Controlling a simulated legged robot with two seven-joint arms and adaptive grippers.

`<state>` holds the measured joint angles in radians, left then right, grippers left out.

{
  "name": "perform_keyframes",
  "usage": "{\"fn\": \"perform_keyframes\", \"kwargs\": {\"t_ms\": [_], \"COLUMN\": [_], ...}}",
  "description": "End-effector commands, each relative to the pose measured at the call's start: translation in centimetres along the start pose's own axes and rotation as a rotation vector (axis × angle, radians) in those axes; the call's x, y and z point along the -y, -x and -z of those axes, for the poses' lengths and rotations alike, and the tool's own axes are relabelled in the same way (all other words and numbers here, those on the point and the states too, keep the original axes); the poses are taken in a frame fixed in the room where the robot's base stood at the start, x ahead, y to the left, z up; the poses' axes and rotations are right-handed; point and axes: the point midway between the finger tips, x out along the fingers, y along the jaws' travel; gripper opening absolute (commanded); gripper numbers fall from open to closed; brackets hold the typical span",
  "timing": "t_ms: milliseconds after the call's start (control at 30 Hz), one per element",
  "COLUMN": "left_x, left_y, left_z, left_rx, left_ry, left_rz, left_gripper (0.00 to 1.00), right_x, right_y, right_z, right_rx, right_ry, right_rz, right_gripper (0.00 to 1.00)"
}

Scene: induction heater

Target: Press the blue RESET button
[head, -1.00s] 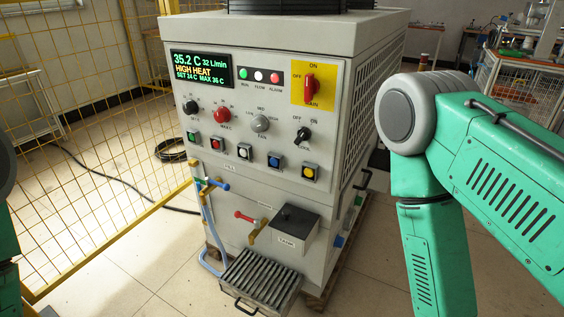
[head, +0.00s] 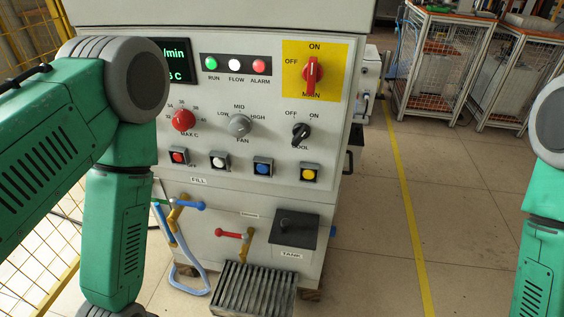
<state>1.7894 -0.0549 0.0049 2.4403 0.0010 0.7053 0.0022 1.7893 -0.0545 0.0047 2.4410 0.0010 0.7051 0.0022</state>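The blue button (head: 263,167) sits in the lower button row of the machine's front panel, between a white button (head: 219,160) and a yellow button (head: 309,173). Its label is too small to read. In the head view my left arm comes in from the left and covers the panel's left side, including part of the display (head: 177,62). My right arm shows at the right edge, apart from the machine. Neither gripper is in the picture; both forearms run down out of the bottom of the frame.
A red button (head: 179,156), red MAX C knob (head: 184,121), grey FAN knob (head: 239,125), black knob (head: 301,133) and red MAIN switch (head: 311,76) share the panel. Below are a grated tray (head: 253,290) and black box (head: 294,230). Floor at right is clear.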

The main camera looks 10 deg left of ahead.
Motion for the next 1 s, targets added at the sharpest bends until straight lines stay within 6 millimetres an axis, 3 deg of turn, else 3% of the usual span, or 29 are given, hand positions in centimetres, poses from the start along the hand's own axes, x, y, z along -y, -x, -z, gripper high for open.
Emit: {"fn": "perform_keyframes", "kwargs": {"t_ms": [233,400,1000], "left_x": [0.0,0.0,0.02], "left_y": [0.02,0.01,0.01], "left_z": [-0.08,-0.07,-0.03], "left_rx": [0.002,0.002,0.001], "left_ry": [0.0,0.0,0.0], "left_rz": [0.0,0.0,0.0], "left_gripper": [0.6,0.0,0.0], "right_x": [0.0,-0.01,0.0], "right_y": [0.0,0.0,0.0], "right_z": [0.02,0.02,0.02], "right_rx": [0.0,0.0,0.0], "right_ry": [0.0,0.0,0.0], "right_rz": [0.0,0.0,0.0], "right_gripper": [0.4,0.4,0.4]}}
